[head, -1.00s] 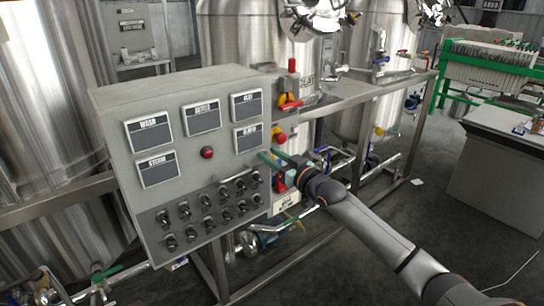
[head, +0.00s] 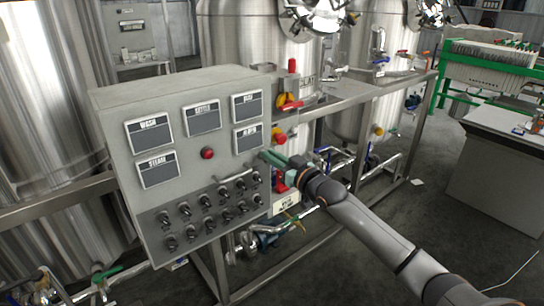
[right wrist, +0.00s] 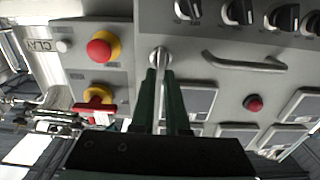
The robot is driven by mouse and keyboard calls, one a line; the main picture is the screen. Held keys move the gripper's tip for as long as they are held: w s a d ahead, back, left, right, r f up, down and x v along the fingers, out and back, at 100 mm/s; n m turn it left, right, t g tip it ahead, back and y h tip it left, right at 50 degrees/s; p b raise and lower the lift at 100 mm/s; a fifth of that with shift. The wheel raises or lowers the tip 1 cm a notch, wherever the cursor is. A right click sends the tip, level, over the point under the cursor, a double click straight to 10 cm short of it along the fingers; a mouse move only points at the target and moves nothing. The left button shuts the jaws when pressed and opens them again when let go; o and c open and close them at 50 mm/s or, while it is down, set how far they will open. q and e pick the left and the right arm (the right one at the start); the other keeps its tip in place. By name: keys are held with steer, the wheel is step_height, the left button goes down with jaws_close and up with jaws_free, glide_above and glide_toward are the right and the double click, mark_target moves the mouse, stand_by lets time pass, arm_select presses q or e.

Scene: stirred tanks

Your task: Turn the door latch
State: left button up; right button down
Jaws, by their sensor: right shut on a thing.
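The door latch (right wrist: 160,56) is a small silver piece with a round end on the grey control panel door. In the right wrist view it lies at the tips of my right gripper (right wrist: 162,88). Its two green fingers stand on either side of it and are shut on it. In the head view my right gripper (head: 268,158) is at the right edge of the control panel (head: 225,155), and it hides the latch there. The panel door looks closed. My left gripper is not in view.
A bar handle (right wrist: 243,62) and a red button (right wrist: 253,103) are on the door beside the latch. A red and yellow emergency stop (right wrist: 103,47) and a red rotary switch (right wrist: 94,100) are close on the other side. Steel tanks (head: 258,50) stand behind.

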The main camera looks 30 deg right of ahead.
steer(key=m, duration=0.5)
steer(key=d+f+m+p, duration=0.1)
steer(key=m, duration=1.1)
steer(key=shift+d+f+p, duration=0.3)
steer(key=shift+p, duration=0.05)
steer(key=shift+m, duration=0.5)
steer(key=c, duration=0.9)
jaws_free()
